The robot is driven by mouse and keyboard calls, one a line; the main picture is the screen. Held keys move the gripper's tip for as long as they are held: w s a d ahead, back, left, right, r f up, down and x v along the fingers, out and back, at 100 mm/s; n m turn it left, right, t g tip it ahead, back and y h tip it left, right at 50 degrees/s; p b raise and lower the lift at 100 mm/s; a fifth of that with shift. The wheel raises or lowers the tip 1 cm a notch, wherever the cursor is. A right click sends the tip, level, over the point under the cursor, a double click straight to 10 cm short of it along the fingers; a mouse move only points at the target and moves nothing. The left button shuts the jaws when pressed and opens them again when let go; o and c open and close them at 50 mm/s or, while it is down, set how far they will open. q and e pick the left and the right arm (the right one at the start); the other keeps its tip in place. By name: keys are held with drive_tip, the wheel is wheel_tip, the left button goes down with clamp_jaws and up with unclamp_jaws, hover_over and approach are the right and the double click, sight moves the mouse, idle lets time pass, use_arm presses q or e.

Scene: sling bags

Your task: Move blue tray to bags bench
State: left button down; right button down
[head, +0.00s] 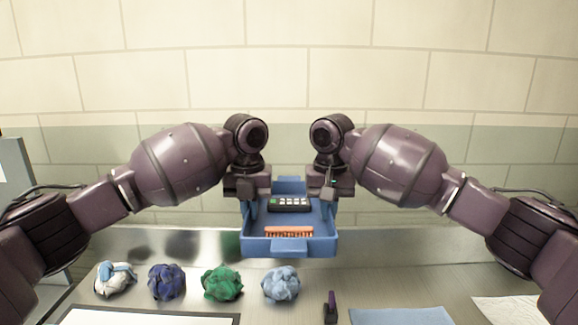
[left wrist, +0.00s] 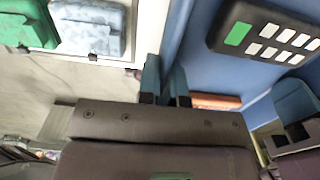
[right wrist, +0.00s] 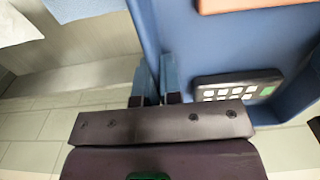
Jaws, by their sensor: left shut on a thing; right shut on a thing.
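The blue tray (head: 290,246) is held in the air between my two grippers, above the back of the metal bench. My left gripper (head: 248,199) is shut on the tray's left wall, and the left wrist view shows its fingers (left wrist: 165,88) on either side of that wall. My right gripper (head: 330,199) is shut on the right wall, with its fingers (right wrist: 158,85) around it in the right wrist view. Inside the tray lie a black device with light buttons (head: 289,204) and an orange brush-like thing (head: 288,232). The tray looks about level.
On the metal bench (head: 400,285) lie a white-and-blue bundle (head: 115,278), a dark blue bundle (head: 166,281), a green bundle (head: 222,282) and a light blue bundle (head: 281,284). A dark upright thing (head: 330,307), a blue cloth (head: 400,316) and a white sheet (head: 150,317) are nearer. A tiled wall stands behind.

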sight(244, 224)
use_arm(q)
drive_tip(key=shift+w, duration=0.15)
use_arm(e)
drive_tip(key=shift+w, duration=0.1)
